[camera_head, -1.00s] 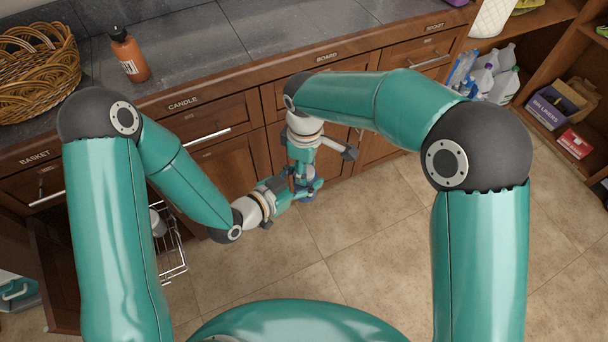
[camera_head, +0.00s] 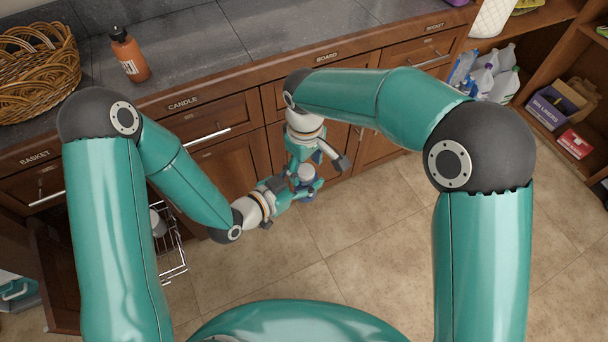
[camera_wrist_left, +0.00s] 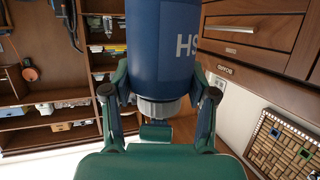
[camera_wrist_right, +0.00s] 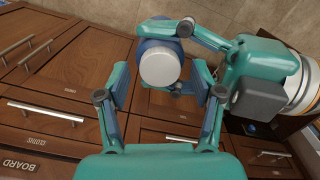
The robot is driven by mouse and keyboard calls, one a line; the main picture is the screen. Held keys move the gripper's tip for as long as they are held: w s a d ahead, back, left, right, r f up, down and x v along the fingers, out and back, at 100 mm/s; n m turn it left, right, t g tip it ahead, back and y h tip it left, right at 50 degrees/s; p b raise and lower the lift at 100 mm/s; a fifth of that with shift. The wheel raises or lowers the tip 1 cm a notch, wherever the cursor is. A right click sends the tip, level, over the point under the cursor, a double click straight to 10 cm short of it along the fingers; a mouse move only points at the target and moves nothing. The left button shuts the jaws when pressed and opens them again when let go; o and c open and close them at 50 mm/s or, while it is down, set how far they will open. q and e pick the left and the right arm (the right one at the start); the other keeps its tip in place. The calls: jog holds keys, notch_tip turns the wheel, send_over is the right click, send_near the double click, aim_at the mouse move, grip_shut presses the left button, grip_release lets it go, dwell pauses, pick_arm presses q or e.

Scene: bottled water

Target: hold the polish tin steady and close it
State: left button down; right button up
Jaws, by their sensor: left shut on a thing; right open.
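The polish tin (camera_head: 306,180) is a dark blue cylinder with pale letters, seen large in the left wrist view (camera_wrist_left: 160,40). My left gripper (camera_wrist_left: 160,92) is shut on it, a finger on each side. A grey ribbed part (camera_wrist_left: 160,108) shows at one end of the tin. A round pale grey top (camera_head: 306,171) faces up in the head view; it also shows in the right wrist view (camera_wrist_right: 160,69). My right gripper (camera_head: 318,160) is open close to this top, its fingers spread to either side. I cannot tell whether the top is fully seated.
Wooden drawers and cabinet doors (camera_head: 230,165) stand right behind the grippers. A wire rack (camera_head: 172,255) sticks out at the lower left. An orange bottle (camera_head: 129,55) and a wicker basket (camera_head: 38,75) stand on the counter. The tiled floor (camera_head: 370,250) in front is clear.

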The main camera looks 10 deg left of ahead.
jog(key=shift+r, duration=1.9)
jog(key=shift+c, duration=1.1)
notch_tip(320, 180, up, 4)
jog(key=n, duration=0.4)
jog(key=shift+f+n, duration=0.25)
jog(key=shift+n, duration=0.05)
jog(key=shift+f, duration=4.05)
